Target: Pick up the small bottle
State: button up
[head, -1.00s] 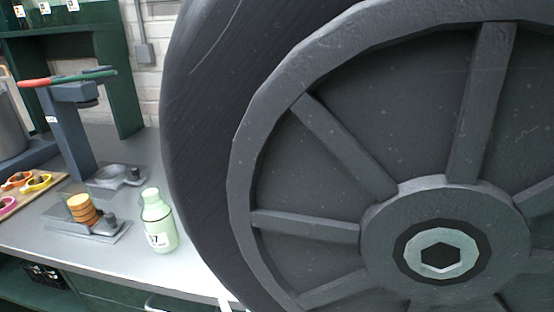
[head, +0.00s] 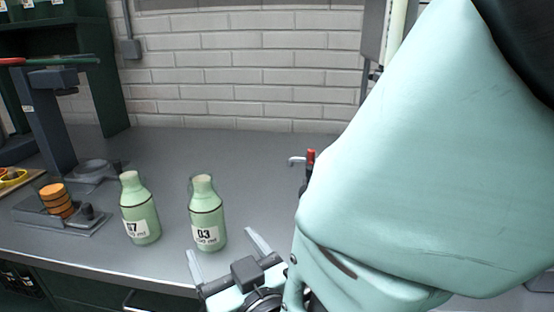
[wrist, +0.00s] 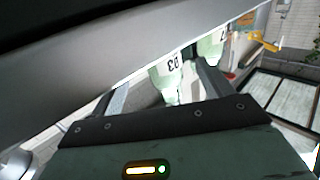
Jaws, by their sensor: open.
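Two pale green bottles stand upright on the grey bench. The bottle labelled 07 (head: 141,208) is at left, and the bottle labelled 03 (head: 206,213) is to its right; they look close in size. My gripper (head: 226,251) is open and empty at the bench's front edge, just in front of bottle 03, its fingers pointing toward it. In the wrist view, bottle 03 (wrist: 166,84) shows between the open fingers, partly hidden by a grey band. Bottle 07 (wrist: 211,47) is beyond the right finger. I cannot tell whether a finger touches a bottle.
A grey stand (head: 50,120) and a device with an orange stack (head: 56,200) are left of the bottles. A red-tipped tool (head: 310,160) stands at right, partly hidden by my arm. The bench behind the bottles is clear up to the brick wall (head: 240,75).

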aim_at(214, 235)
jog(key=x, duration=0.5)
jog(key=shift+a+p, duration=0.1)
jog(key=shift+p, duration=0.25)
jog(key=c, duration=1.2)
jog(key=shift+o, duration=0.2)
